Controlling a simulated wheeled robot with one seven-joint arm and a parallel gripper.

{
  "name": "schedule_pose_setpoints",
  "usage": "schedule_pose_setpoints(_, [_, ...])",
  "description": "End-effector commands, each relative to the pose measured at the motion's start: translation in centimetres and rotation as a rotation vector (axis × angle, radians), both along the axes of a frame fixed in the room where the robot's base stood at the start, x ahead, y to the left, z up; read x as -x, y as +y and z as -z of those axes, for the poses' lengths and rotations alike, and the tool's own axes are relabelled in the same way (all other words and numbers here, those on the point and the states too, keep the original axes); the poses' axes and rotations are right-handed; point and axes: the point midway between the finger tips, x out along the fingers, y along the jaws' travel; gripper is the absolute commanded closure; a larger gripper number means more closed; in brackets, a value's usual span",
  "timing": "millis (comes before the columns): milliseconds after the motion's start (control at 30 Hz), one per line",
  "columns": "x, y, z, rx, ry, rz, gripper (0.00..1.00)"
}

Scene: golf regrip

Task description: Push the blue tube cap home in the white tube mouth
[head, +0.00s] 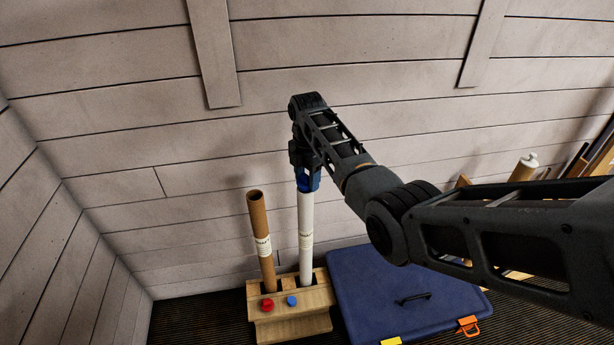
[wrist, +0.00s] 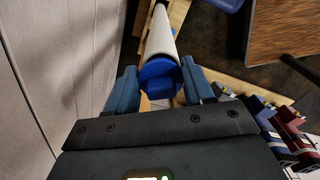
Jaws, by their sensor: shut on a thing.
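The white tube (head: 306,235) stands upright in a wooden stand (head: 292,325). The blue tube cap (wrist: 160,77) is at the tube's top end, in line with the tube, which runs away behind it in the wrist view (wrist: 159,38). My gripper (wrist: 158,88) is shut on the cap, with a blue-grey finger on each side. In the head view my gripper (head: 308,178) points down over the tube mouth. The seam between cap and tube rim is hidden, so I cannot tell how deep the cap sits.
A brown cardboard tube (head: 260,240) leans slightly in the stand, left of the white tube. Red (head: 267,304) and blue (head: 292,300) knobs are on the stand's front. A blue case (head: 400,290) lies to the right. A plank wall is close behind.

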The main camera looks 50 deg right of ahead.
Motion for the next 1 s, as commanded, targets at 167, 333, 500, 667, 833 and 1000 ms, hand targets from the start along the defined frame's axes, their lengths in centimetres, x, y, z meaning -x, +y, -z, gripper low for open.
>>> schedule_pose_setpoints(167, [0.0, 0.0, 0.5, 0.0, 0.001, 0.0, 0.65])
schedule_pose_setpoints(333, [0.0, 0.0, 0.9, 0.0, 0.001, 0.0, 0.65])
schedule_pose_setpoints(500, [0.0, 0.0, 1.3, 0.0, 0.001, 0.0, 0.65])
schedule_pose_setpoints(667, [0.0, 0.0, 1.6, 0.0, 0.001, 0.0, 0.65])
schedule_pose_setpoints(833, [0.0, 0.0, 2.0, 0.0, 0.0, 0.0, 0.65])
schedule_pose_setpoints(1000, [0.0, 0.0, 2.1, 0.0, 0.0, 0.0, 0.42])
